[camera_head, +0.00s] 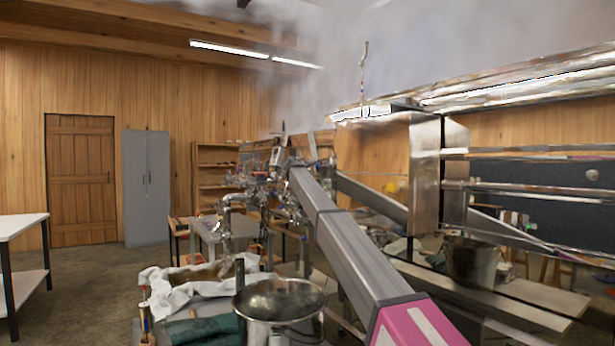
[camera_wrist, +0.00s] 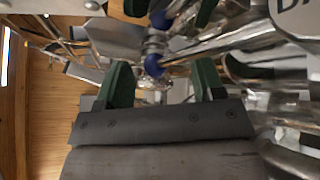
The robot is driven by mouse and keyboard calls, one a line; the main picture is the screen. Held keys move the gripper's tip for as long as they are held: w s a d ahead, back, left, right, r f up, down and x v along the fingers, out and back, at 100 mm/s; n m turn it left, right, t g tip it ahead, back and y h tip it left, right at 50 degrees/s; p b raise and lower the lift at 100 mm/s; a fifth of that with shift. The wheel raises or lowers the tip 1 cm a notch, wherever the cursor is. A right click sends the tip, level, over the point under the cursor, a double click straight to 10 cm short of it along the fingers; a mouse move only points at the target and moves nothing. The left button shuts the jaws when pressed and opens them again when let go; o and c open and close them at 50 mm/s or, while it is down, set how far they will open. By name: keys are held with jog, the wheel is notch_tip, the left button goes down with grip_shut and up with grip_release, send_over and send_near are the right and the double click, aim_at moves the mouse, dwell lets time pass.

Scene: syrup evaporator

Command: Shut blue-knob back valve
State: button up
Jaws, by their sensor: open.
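In the wrist view, my gripper (camera_wrist: 162,82) is open, with one dark green finger on each side. A blue knob (camera_wrist: 153,65) on metal fittings shows between the fingers, with no contact that I can make out. A second blue knob (camera_wrist: 161,18) shows higher in that view; I cannot tell which one is the back valve. In the head view, the shiny metal valves and pipes (camera_head: 238,200) stand near the far end of my arm. My gripper is small and cluttered there, and the knobs are too small to tell apart.
Steam hangs over the metal evaporator (camera_head: 425,175) at right. A steel pot (camera_head: 280,300) and white cloth (camera_head: 185,285) sit in front. A white table (camera_head: 20,225) stands at left. Metal pipes (camera_wrist: 235,40) crowd the right of the wrist view. Floor at left is clear.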

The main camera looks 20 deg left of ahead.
jog(key=shift+w, duration=0.15)
grip_shut()
jog(key=s+n+y, duration=0.1)
jog(key=y, duration=0.1)
jog(key=s+a+n+y, duration=0.1)
jog(key=n+y, duration=0.1)
jog(key=shift+s+a, duration=0.1)
jog(key=shift+s, duration=0.1)
grip_release()
